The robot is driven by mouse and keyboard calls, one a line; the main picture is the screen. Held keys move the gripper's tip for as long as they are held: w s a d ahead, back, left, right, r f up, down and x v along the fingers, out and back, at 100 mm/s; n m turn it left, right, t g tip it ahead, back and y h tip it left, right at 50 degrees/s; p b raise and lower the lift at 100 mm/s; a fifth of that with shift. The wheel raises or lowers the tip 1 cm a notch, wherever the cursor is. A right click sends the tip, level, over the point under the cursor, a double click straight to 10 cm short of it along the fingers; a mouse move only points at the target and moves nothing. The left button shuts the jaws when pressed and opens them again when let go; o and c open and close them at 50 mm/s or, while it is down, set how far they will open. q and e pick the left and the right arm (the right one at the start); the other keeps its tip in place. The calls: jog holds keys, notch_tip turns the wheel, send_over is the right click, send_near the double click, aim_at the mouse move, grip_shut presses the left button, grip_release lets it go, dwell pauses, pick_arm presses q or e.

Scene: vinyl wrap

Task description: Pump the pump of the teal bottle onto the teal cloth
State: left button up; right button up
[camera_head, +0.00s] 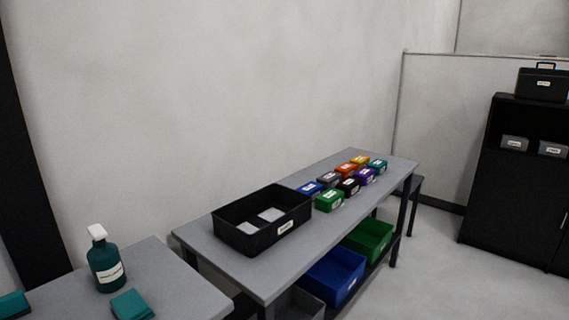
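The teal bottle (107,264) stands upright on a grey table at the lower left. It has a white pump top (97,232) and a white label. A folded teal cloth (132,305) lies on the same table, in front of the bottle and a little to its right, apart from it. Another teal item (13,304), cut by the left picture edge, lies left of the bottle; I cannot tell whether it is also cloth. Neither of my grippers shows in the head view.
The grey near table (170,280) has free room right of the bottle. A longer grey table (205,243) beside it holds a black tray (237,238) and several small coloured boxes (329,200). Blue (334,278) and green (369,241) bins sit below. A black cabinet (510,190) stands at right.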

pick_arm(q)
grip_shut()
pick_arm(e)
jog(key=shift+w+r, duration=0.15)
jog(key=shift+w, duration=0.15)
